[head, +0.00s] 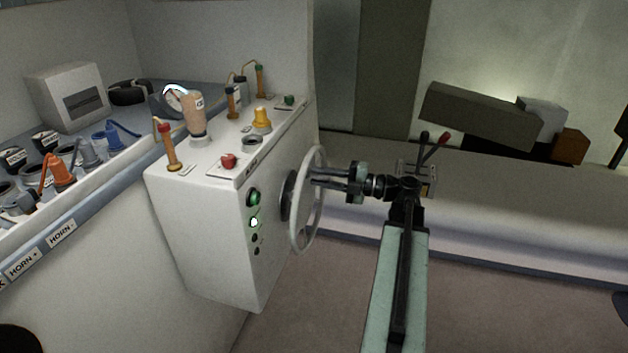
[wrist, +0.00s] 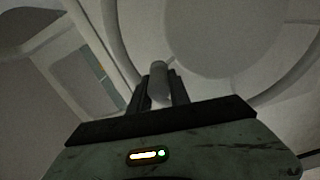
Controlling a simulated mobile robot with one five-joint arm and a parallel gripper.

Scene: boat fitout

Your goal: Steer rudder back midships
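The wheel (head: 320,215) is a pale ring standing on edge at the right side of the white console; its large curved rim also fills the upper part of the wrist view (wrist: 157,50). A grey rounded knob (wrist: 158,82) projects from the wheel towards my gripper. My gripper (head: 318,180) reaches the wheel's near face from the right. In the wrist view its two dark fingers (wrist: 160,90) lie close along both sides of the knob and appear shut on it. The rudder itself is not in view.
A ledge (head: 520,205) runs behind my arm. The floor at the lower right is mostly clear.

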